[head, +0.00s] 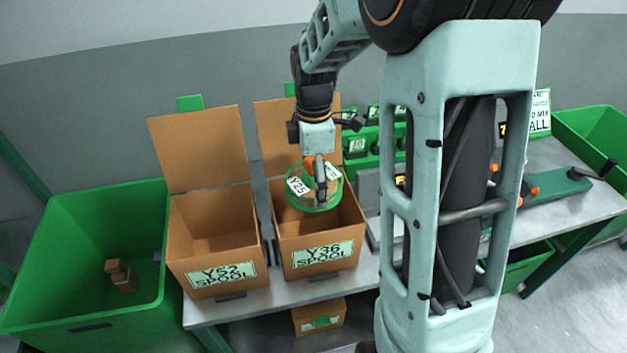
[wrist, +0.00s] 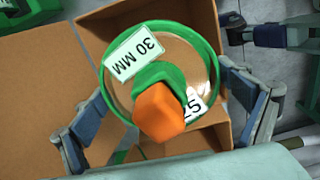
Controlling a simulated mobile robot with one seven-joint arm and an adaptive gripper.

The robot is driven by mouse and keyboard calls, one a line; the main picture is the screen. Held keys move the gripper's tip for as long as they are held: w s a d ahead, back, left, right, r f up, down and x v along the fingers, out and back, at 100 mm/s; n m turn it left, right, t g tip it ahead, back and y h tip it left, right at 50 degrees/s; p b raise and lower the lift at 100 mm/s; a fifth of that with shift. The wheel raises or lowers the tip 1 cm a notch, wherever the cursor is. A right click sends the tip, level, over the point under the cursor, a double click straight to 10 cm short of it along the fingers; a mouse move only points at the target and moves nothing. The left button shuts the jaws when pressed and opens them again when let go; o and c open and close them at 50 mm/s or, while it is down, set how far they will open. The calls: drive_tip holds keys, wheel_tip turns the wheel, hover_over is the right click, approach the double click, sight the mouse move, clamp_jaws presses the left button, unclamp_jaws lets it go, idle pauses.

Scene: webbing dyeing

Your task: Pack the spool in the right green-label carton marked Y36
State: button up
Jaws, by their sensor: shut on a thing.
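The spool (head: 314,204) has a green rim, a tan face and white labels, one reading Y25 in the head view. In the wrist view the spool (wrist: 190,62) also shows a 30 MM label and an orange knob (wrist: 160,112). My gripper (head: 319,178) is shut on the spool and holds it over the open top of the right carton (head: 346,229). That carton has a green label marked Y36 SPOOL (head: 322,254). Its flap (head: 270,130) stands up behind. I cannot tell how far the spool sits below the rim.
A second open carton marked Y52 SPOOL (head: 180,235) stands close on the left. A large green bin (head: 60,230) with brown blocks is farther left. Small green bins (head: 357,148) stand behind on the right. A closed carton (head: 319,317) sits below the table.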

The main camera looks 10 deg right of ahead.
drive_tip(key=shift+n, duration=0.7)
drive_tip(key=shift+f, duration=0.2)
drive_tip(key=shift+f+b, duration=8)
drive_tip(key=shift+f, duration=2.55)
drive_tip(key=o, duration=1.2)
drive_tip(key=shift+c, duration=0.2)
